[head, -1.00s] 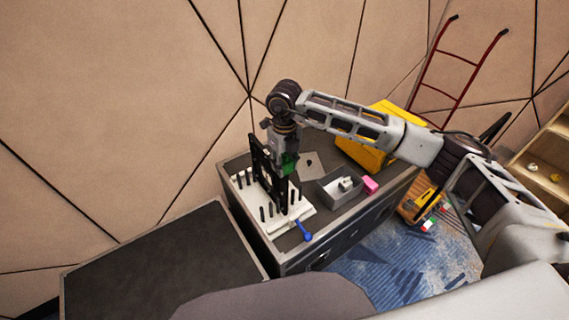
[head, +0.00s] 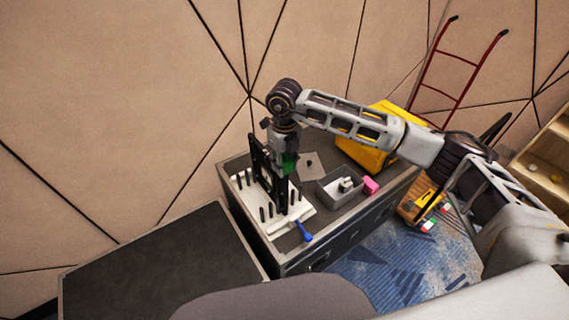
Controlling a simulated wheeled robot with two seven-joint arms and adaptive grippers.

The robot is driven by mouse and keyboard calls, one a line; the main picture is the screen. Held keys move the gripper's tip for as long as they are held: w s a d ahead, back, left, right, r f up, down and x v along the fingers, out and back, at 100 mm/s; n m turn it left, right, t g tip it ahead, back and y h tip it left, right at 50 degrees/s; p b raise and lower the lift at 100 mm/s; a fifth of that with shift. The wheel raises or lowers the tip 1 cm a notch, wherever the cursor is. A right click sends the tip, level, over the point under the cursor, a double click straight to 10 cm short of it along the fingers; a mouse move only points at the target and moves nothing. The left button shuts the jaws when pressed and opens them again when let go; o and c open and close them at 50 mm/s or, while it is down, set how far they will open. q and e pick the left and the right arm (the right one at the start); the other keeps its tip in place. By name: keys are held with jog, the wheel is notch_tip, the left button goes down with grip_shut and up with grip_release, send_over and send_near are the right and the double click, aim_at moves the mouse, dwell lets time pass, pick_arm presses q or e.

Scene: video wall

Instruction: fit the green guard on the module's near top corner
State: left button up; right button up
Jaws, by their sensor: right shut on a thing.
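The module (head: 262,172) is a black upright frame standing in a white base (head: 287,220) with several black pegs. The green guard (head: 289,162) is in my right gripper (head: 287,158), right at the module's top right corner. The gripper points down and is shut on the guard, which it partly hides. I cannot tell whether the guard touches the module. My left gripper is not in view.
A grey bin (head: 341,188) with white pieces stands right of the base, with a pink block (head: 371,186) beside it. A blue-handled tool (head: 303,232) lies at the base's front. A yellow case (head: 366,150) stands behind. A dark bare case top (head: 155,265) is at left.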

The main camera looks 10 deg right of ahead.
jog(key=shift+f, duration=0.1)
dwell(0.6)
jog(key=shift+f+b, duration=1.4)
jog(key=shift+f, duration=0.15)
jog(key=shift+f+b, duration=0.6)
jog(key=shift+f, duration=0.1)
dwell(1.0)
jog(key=o, duration=1)
jog(key=shift+c, duration=0.2)
jog(key=o, duration=0.5)
jog(key=shift+r, duration=0.1)
